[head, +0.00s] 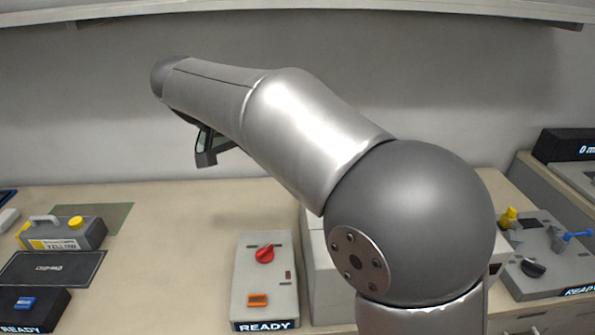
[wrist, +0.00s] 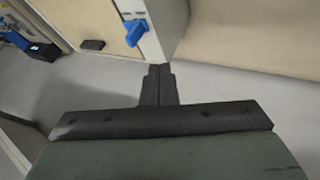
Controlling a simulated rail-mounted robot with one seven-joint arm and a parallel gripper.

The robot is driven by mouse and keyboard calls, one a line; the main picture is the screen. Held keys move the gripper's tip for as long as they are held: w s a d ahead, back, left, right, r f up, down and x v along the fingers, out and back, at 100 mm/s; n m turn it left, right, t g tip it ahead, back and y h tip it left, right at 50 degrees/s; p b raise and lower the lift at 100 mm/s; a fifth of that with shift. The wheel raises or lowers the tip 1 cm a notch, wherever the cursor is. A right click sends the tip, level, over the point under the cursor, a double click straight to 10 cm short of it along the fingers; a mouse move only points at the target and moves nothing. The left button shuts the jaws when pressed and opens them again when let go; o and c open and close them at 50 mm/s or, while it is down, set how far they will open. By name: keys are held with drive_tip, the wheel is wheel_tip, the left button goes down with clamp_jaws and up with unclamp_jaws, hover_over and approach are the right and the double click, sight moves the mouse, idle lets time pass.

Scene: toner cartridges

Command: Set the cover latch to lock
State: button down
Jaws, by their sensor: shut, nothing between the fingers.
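My gripper (head: 206,158) is raised above the left part of the bench in the head view, mostly behind my arm. In the wrist view its two dark fingers (wrist: 159,72) are shut together and empty. A blue latch-like handle (wrist: 137,32) sits on a pale upright edge just beyond and left of the fingertips, apart from them. A red knob (head: 265,254) and an orange switch (head: 257,300) are on a grey box (head: 284,263) showing READY. I cannot tell for certain which of these is the cover latch. My arm hides part of the bench.
A grey panel at right carries a yellow knob (head: 508,217), a black knob (head: 533,267) and a blue lever (head: 578,235). A yellow-labelled cartridge (head: 62,235) and a black device with a blue part (head: 25,303) are at left. Bare bench (head: 180,240) lies between.

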drive_tip(key=w+d+f+p, duration=0.2)
drive_tip(key=w+d+f, duration=0.2)
drive_tip(key=d+f, duration=0.4)
drive_tip(key=shift+w+d, duration=0.15)
drive_tip(key=shift+w, duration=0.15)
drive_tip(key=shift+f, duration=0.1)
